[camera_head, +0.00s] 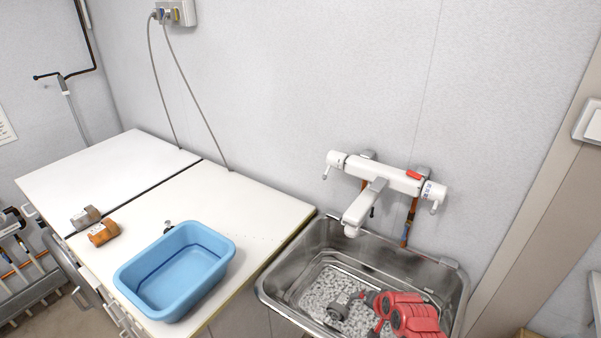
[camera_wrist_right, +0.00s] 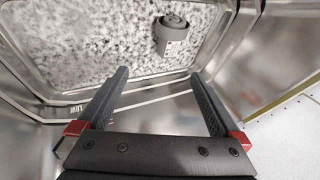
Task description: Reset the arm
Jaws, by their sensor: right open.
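My right arm, red and dark grey, reaches into the steel sink (camera_head: 278,278) at the lower right of the head view. In the right wrist view my right gripper (camera_wrist_right: 158,76) is open and empty. Its two dark fingers stand apart, with nothing between them. The speckled sink bottom shows beyond the fingertips, with a grey round drain piece (camera_wrist_right: 172,36) on it. The drain piece also shows in the head view (camera_head: 339,307), beside my arm. My left gripper is not in view.
A white tap (camera_head: 380,180) on the wall overhangs the sink. A blue tub (camera_head: 178,268), empty, stands on the white counter (camera_head: 235,195) left of the sink. An orange-brown roll (camera_head: 103,233) and a greyish roll (camera_head: 86,216) lie farther left. The counter's back is clear.

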